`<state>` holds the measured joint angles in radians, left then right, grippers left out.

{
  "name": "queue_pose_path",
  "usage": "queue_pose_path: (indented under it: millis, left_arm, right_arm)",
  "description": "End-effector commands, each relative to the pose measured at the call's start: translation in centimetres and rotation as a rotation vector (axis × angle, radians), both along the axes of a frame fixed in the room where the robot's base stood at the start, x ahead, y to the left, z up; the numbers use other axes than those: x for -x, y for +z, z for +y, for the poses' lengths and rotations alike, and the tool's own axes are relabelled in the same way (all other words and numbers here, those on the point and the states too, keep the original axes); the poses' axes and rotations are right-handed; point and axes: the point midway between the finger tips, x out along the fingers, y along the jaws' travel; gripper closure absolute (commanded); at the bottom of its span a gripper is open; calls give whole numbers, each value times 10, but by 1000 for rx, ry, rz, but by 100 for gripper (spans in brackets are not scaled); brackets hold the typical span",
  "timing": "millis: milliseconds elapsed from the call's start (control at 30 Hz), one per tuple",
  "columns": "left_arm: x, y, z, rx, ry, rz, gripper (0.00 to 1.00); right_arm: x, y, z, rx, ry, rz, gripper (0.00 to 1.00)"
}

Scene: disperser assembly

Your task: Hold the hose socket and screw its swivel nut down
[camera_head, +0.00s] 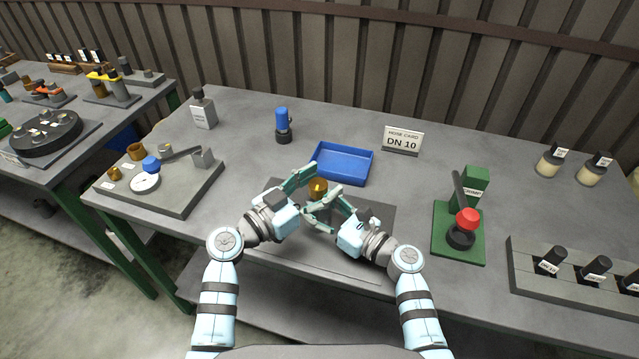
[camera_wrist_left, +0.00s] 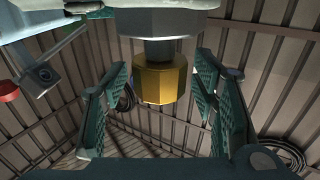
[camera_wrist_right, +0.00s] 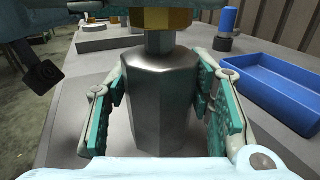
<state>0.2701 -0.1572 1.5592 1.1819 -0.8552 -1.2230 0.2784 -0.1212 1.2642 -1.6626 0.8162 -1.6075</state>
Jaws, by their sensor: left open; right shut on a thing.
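The brass swivel nut (camera_head: 318,186) stands between my two grippers, near the front of the bench. In the left wrist view, the faceted brass nut (camera_wrist_left: 160,83) is between the open fingers of my left gripper (camera_head: 308,182), with a visible gap on both sides. A grey neck joins it to the hose socket. In the right wrist view, the socket's grey faceted metal body (camera_wrist_right: 157,100) stands between the fingers of my right gripper (camera_head: 319,204), which is shut on it. The brass nut (camera_wrist_right: 167,18) sits above the body, cut off by the picture's top edge.
A blue tray (camera_head: 343,178) lies just behind the grippers. A green-based press with a red knob (camera_head: 468,219) stands to the right. A grey gauge plate (camera_head: 184,195) is to the left.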

Motion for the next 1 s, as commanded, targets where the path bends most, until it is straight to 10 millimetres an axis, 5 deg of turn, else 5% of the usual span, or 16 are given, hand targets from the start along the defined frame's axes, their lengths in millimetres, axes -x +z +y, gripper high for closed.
queue_pose_path:
  millis: [100, 400, 733, 1000]
  left_arm:
    - [0, 0, 0, 0, 0, 0, 48]
    - [0, 0, 1, 0, 1, 0, 96]
    - [0, -1, 0, -2, -258, 2, 96]
    - [1, 0, 0, 1, -274, 0, 96]
  right_arm:
    - [0, 0, 0, -1, 1, 1, 99]
    - [0, 0, 0, -1, 1, 1, 99]
    - [1, 0, 1, -1, 2, 0, 99]
    - [1, 0, 1, -1, 3, 1, 99]
